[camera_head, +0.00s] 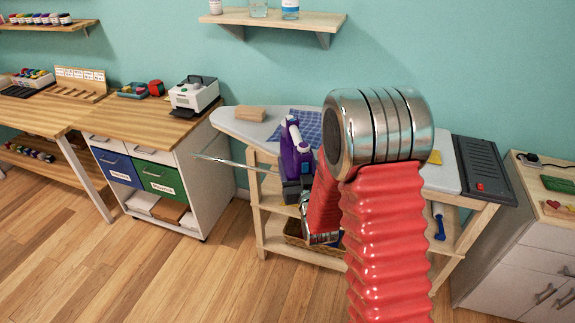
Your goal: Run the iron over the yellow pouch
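A purple iron-like body (295,150) with a white stripe shows at the board's front edge, just left of my arm. A dark grey part (297,189), seemingly my gripper, meets its lower end. I cannot tell whether its fingers are closed on the purple body. A thin pale pointed piece sticks out to the left there; what it belongs to is unclear. A small yellow patch (435,157), likely the yellow pouch, lies on the ironing board (237,124), right of my arm's chrome joint. My arm hides most of it and the board's middle.
A blue checked cloth (305,122) and a wooden block (251,113) lie on the board. A black rest pad (484,167) at its right end is empty. A wooden shelf frame stands below. A white drawer cart (160,175) stands left, a grey cabinet (520,250) right. Open floor lies front left.

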